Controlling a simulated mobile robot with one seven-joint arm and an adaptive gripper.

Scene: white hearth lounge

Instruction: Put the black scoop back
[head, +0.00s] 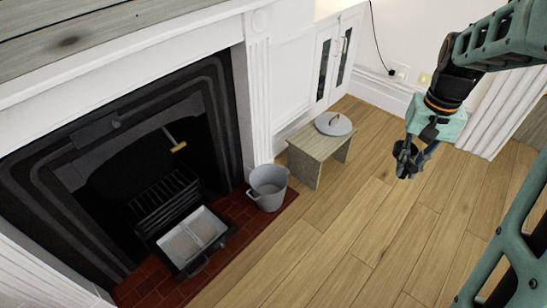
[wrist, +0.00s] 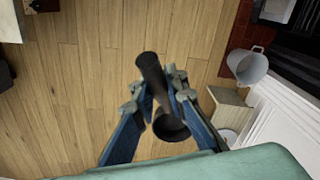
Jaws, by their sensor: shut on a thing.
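My gripper (head: 414,160) hangs over the open wooden floor at the right in the head view. It is shut on the black scoop (head: 402,155). In the wrist view the scoop's dark handle (wrist: 150,66) passes between the fingertips (wrist: 157,90), and its round bowl (wrist: 171,128) lies nearer the palm. The scoop is well above the floor and apart from everything else. A grey metal bucket (head: 267,190) stands on the hearth's right end; it also shows in the wrist view (wrist: 246,66).
A small wooden stool (head: 312,161) bearing a round grey lid with a handle (head: 334,124) stands right of the bucket. A pale divided tray (head: 190,240) sits before the grate. A brass-ended tool (head: 177,146) shows in the fireplace.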

